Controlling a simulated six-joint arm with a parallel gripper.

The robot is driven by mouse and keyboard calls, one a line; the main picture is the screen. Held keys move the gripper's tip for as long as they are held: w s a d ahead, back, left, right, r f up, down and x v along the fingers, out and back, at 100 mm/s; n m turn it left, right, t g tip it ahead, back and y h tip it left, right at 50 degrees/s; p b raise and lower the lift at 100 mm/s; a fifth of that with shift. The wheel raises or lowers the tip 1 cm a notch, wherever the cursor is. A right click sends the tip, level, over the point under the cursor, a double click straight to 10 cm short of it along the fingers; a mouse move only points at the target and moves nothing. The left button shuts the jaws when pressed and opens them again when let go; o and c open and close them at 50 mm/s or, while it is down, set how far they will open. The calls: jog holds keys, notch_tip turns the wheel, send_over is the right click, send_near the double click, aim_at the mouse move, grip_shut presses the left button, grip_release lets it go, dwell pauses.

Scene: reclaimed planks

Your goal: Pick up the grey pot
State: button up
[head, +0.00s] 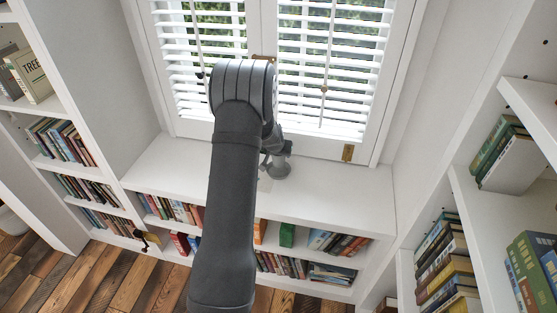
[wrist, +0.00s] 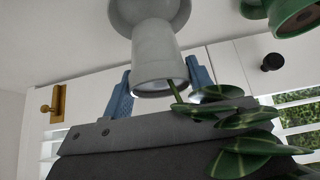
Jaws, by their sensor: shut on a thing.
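The grey pot (wrist: 160,48) shows in the wrist view at upper middle, with a wide flared part at its far end. My gripper (wrist: 160,66) has one blue finger on each side of it and is shut on it. A stem with several green leaves (wrist: 245,143) shows at the near rim of the pot; I cannot tell for sure that it grows from it. In the head view the grey pot (head: 280,168) is at the white sill, just right of my arm. Whether it touches the sill is unclear. My arm hides most of the gripper there.
A green round object (wrist: 293,20) is at upper right in the wrist view. Shuttered windows (head: 330,70) with brass latches (head: 348,152) stand behind the sill (head: 340,185). Bookshelves flank both sides. The sill looks clear to the right.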

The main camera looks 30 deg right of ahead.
aim_at(278, 160)
jog(key=s+d+r, duration=0.4)
jog(key=s+r, duration=0.5)
jog(key=s, duration=0.1)
jog(key=shift+s+r, duration=0.3)
jog(key=shift+s, duration=0.1)
jog(key=w+a+f, duration=0.1)
jog(key=w+f, duration=0.2)
jog(key=w+a+f+n, duration=0.1)
jog(key=w+f, duration=0.3)
jog(key=w+a+f+n+y, duration=0.1)
jog(key=w+a+f, duration=0.1)
jog(key=w+f, duration=0.1)
jog(key=shift+w+f+t, duration=0.15)
jog(key=shift+w+t, duration=0.25)
jog(key=shift+w, duration=0.05)
jog(key=shift+f, duration=1.55)
jog(key=o, duration=1.4)
jog(key=shift+c, duration=0.2)
jog(key=shift+a, duration=0.1)
